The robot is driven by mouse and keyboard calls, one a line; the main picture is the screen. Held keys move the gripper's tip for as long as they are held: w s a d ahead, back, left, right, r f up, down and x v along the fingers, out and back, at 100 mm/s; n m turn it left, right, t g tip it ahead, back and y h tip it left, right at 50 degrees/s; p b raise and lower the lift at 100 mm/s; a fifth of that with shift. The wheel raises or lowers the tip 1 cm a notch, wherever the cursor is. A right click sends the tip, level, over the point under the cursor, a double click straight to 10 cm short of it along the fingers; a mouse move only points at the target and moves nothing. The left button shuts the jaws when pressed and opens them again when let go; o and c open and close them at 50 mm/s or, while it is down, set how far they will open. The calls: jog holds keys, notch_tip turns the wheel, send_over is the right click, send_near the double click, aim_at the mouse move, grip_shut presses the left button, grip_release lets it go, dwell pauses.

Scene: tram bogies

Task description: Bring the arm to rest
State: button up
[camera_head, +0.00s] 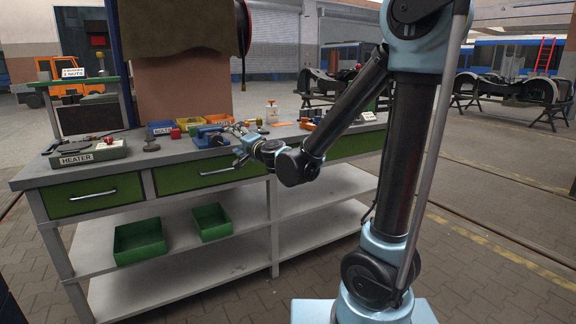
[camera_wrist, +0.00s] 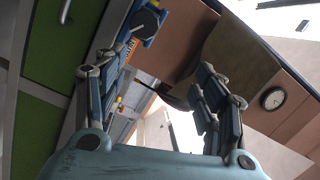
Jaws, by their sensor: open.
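My arm stands upright at the right in the head view, then folds down and left to my gripper (camera_head: 240,148). My gripper is at the front edge of the workbench (camera_head: 310,133), near a blue vise (camera_head: 206,138). From this angle I cannot tell its exact gap to the bench. In the wrist view my gripper (camera_wrist: 162,88) has its two fingers wide apart with nothing between them. The vise (camera_wrist: 146,22) shows beyond the left finger there.
A heater box (camera_head: 88,152) is at the bench's left end. Green crates (camera_head: 140,240) stand on the lower shelf. Bogies (camera_head: 515,92) stand behind at right. The floor at right is open.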

jog(key=s+d+f+n+g+h, duration=0.2)
jog(key=s+d+f+g+h, duration=0.2)
jog(key=d, duration=0.9)
jog(key=s+d+f+n+g+h, duration=0.2)
jog(key=s+d+f+g+h, duration=0.1)
jog(key=s+d+f, duration=0.7)
jog(key=s+d+f+n+g+h, duration=0.2)
jog(key=s+d+f+g+h, duration=0.2)
jog(key=s+d, duration=1.1)
notch_tip(320, 180, down, 4)
jog(key=d, duration=0.2)
jog(key=shift+d+r+n+g+h, duration=0.25)
jog(key=shift+d+n+g+h, duration=0.05)
jog(key=shift+n, duration=0.1)
jog(key=shift+w+f, duration=0.2)
jog(key=shift+w, duration=0.25)
